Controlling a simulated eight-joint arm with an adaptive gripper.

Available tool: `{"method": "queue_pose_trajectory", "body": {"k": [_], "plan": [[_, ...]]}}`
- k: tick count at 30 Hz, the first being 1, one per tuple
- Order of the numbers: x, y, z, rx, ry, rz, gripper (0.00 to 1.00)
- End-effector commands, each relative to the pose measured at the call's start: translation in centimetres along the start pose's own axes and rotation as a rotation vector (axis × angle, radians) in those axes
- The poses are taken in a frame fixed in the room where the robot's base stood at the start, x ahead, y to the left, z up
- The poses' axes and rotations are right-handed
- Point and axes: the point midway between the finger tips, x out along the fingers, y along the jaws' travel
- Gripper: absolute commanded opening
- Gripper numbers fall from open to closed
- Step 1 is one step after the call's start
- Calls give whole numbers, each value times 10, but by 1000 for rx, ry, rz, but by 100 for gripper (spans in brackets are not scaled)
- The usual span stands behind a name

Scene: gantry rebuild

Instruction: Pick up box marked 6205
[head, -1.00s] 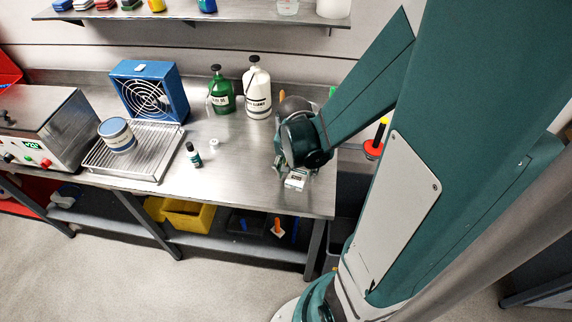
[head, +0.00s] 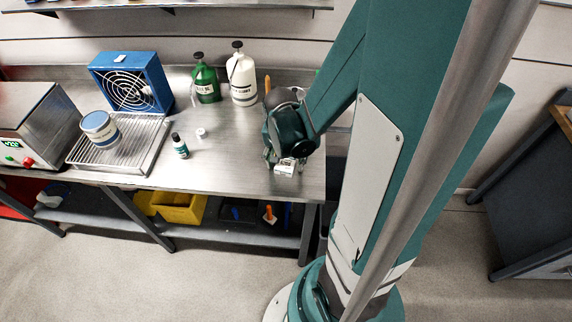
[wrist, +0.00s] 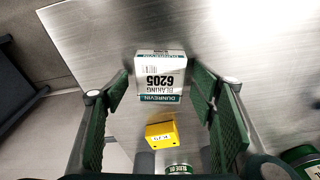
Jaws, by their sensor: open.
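The box marked 6205 (wrist: 160,76) is a small white carton with a teal band and the words "BEARING 6205", upside down in the wrist view. It stands on the steel bench (wrist: 90,30). In the head view the box (head: 285,168) shows just below my gripper (head: 272,157), near the bench's front right. In the wrist view my gripper (wrist: 161,100) is open, with its green-padded fingers on either side of the box's line. The box lies ahead between the fingers; I cannot tell whether the tips reach beside it. The fingers are mostly hidden in the head view.
A yellow block (wrist: 161,134) and a green-labelled container (wrist: 179,169) lie near my gripper. Green (head: 206,84) and white (head: 242,80) pump bottles stand behind. A small dark bottle (head: 180,147) and white cap (head: 201,133) stand left. Bench between them and the box is clear.

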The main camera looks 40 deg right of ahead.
Motion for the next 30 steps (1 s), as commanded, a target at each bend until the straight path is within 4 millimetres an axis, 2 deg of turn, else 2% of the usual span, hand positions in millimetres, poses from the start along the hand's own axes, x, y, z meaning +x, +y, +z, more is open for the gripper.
{"method": "queue_pose_trajectory", "body": {"k": [1, 8, 22, 30], "plan": [[0, 0, 0, 0, 0, 0, 55], [0, 0, 0, 0, 0, 0, 25], [-3, 0, 0, 0, 0, 0, 24], [-18, 0, -3, 0, 0, 0, 24]]}}
